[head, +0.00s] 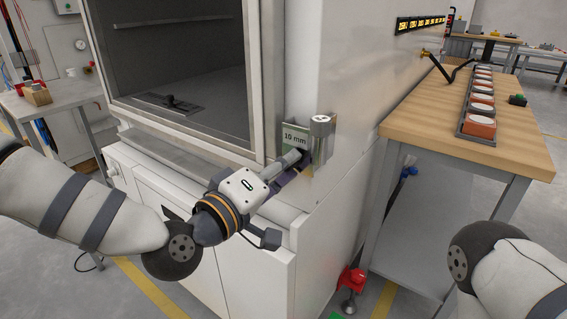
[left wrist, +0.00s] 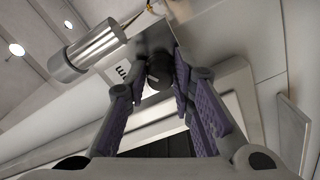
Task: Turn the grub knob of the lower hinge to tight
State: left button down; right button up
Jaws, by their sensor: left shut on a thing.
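A dark round knob (left wrist: 160,70) sits just beside the barrel, between my purple-padded fingertips. My left gripper (head: 289,174) reaches in from the left and is shut on this knob; it also shows in the left wrist view (left wrist: 160,82). The gripper hides most of the knob in the head view. I cannot read the knob's setting. My right gripper is out of view.
The white cabinet (head: 240,255) has a large framed dark window (head: 180,60). A wooden bench (head: 440,125) with several orange-and-white pieces stands at the right. A red-topped foot (head: 353,278) is on the floor below. A small table (head: 60,100) stands at the left.

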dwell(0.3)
pick_arm(q)
jog(key=c, duration=1.6)
grip_release()
jog(key=shift+c, duration=0.2)
jog(key=v, duration=1.2)
